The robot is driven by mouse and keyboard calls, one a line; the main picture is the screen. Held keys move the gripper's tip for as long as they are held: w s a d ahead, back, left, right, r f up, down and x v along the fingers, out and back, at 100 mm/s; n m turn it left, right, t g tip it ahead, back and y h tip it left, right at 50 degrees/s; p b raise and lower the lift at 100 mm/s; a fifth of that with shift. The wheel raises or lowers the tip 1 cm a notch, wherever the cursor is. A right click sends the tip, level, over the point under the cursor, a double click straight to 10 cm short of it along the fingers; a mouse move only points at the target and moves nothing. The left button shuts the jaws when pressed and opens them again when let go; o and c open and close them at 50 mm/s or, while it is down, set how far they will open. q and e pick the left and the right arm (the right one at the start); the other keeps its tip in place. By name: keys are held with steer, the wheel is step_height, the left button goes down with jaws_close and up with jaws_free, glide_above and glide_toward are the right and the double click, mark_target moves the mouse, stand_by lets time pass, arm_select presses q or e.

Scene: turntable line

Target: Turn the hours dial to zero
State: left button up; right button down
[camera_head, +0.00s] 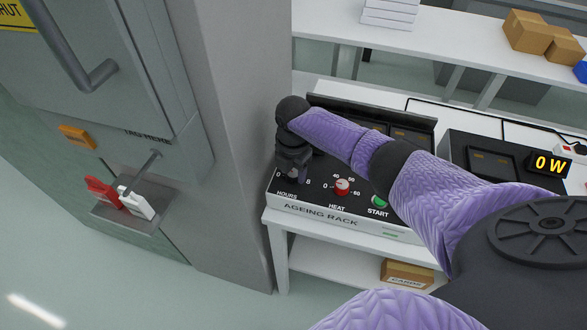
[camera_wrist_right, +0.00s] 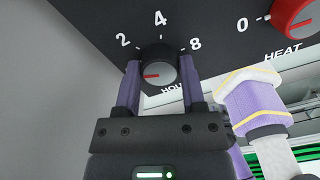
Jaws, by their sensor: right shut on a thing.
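The hours dial (camera_wrist_right: 160,66) is a grey and black round knob on the dark panel of the ageing rack (camera_head: 320,211). My right gripper (camera_wrist_right: 160,82) is shut on the dial, one finger on each side of it. In the head view the right gripper (camera_head: 292,174) covers most of the dial, above the HOURS label. In the wrist view the dial's red mark points left and slightly down, below the 2. The figures 2, 4 and 8 show around it; no zero shows for this dial there. My left gripper is not in view.
The red heat dial (camera_head: 342,187) and green start button (camera_head: 379,204) sit right of the hours dial. A grey pillar (camera_head: 240,130) stands close on the left. A second unit (camera_head: 490,160) with a "0 W" display (camera_head: 550,164) stands to the right.

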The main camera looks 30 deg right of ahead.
mark_target(293, 172)
steer(key=shift+n, duration=2.2)
steer(key=shift+c, duration=0.9)
jaws_free()
steer(key=shift+r, duration=0.1)
step_height(293, 172, up, 10)
steer(key=p, duration=0.3)
